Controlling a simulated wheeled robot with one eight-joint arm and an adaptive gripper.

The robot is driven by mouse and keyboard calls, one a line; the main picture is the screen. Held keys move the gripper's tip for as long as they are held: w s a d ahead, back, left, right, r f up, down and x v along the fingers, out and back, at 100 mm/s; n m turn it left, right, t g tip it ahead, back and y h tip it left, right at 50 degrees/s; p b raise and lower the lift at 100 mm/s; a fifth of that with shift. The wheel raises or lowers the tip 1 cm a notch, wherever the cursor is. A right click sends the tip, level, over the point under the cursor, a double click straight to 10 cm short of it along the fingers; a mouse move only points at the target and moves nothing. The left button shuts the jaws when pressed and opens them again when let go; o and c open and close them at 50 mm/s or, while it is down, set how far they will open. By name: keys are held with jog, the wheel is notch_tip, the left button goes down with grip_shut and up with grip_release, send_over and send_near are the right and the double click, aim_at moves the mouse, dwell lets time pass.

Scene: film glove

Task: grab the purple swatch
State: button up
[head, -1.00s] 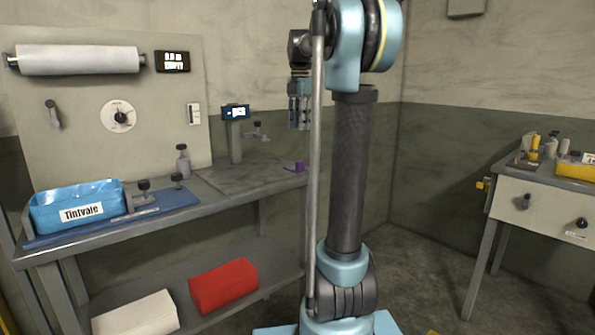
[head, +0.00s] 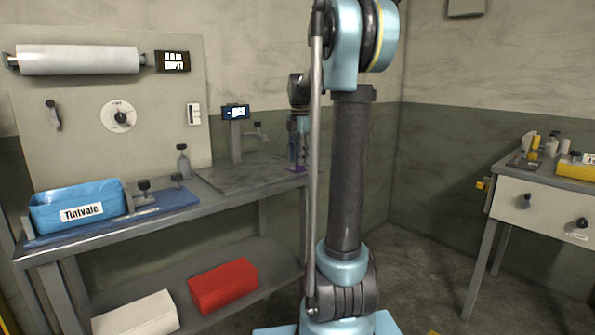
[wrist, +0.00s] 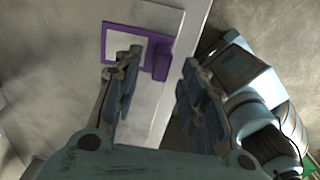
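The purple swatch (wrist: 161,62) is a small purple block near the right edge of the bench top, at the corner of a purple square outline (wrist: 108,42). In the wrist view it shows between my two fingertips, beyond them. My gripper (wrist: 160,63) is open, with one finger to the left of the swatch and one to the right. I cannot tell whether either finger touches it. In the head view my gripper (head: 298,158) points down just above the bench's right end, and only a sliver of purple (head: 295,169) shows below it.
The grey bench (head: 225,181) has a small screen on a post (head: 236,113) behind the swatch. A blue tub (head: 75,205) labelled Tintvale stands at its left end. A red block (head: 222,287) lies on the lower shelf. A drawer table (head: 545,203) stands at the right.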

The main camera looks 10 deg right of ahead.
jog(key=shift+f, duration=1.55)
grip_shut()
jog(key=shift+r, duration=0.1)
